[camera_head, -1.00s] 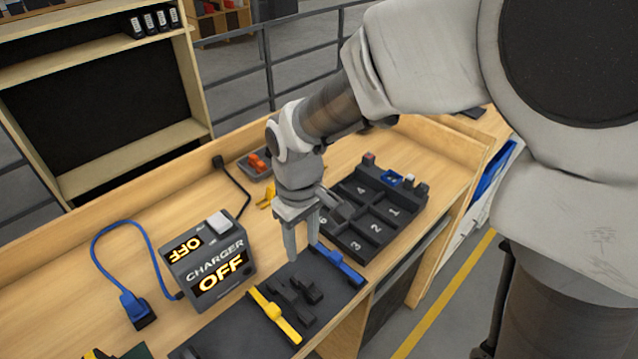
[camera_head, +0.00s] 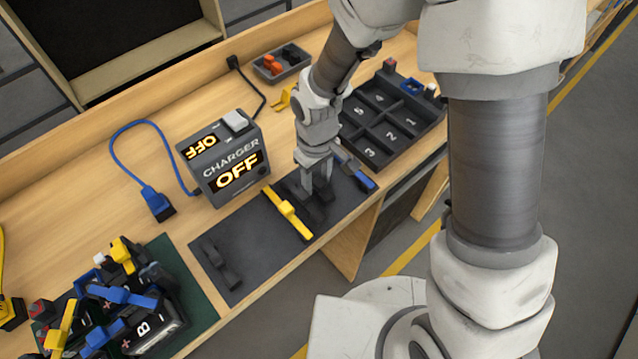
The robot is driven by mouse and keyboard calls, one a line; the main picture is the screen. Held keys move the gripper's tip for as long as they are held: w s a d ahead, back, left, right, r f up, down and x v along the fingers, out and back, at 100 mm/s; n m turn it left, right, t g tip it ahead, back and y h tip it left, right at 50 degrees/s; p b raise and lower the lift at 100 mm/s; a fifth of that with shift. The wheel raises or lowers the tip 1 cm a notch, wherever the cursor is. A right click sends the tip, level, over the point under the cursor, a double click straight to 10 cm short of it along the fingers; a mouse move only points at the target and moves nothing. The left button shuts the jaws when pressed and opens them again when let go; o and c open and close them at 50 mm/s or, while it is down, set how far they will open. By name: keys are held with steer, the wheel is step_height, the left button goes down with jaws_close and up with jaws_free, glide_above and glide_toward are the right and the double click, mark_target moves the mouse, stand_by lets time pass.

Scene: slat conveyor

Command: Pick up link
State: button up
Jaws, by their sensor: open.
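My gripper (camera_head: 318,186) is open and points down over the dark mat (camera_head: 252,238). Its fingertips are low at a dark piece (camera_head: 312,208) that lies between a yellow bar (camera_head: 288,210) and a blue bar (camera_head: 355,172). The fingers hide part of this dark piece, and I cannot tell whether they touch it. A second dark elongated piece (camera_head: 221,264) lies alone on the left part of the mat. Nothing is labelled as the link, so I cannot tell which dark piece it is.
A charger box (camera_head: 222,160) reading OFF stands behind the mat. A blue cable plug (camera_head: 157,203) lies left of it. A numbered black tray (camera_head: 385,125) stands to the right. A green mat (camera_head: 196,300) with cluttered parts is at front left. A small bin (camera_head: 281,65) sits behind.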

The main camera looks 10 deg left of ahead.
jaws_close()
stand_by(0.5)
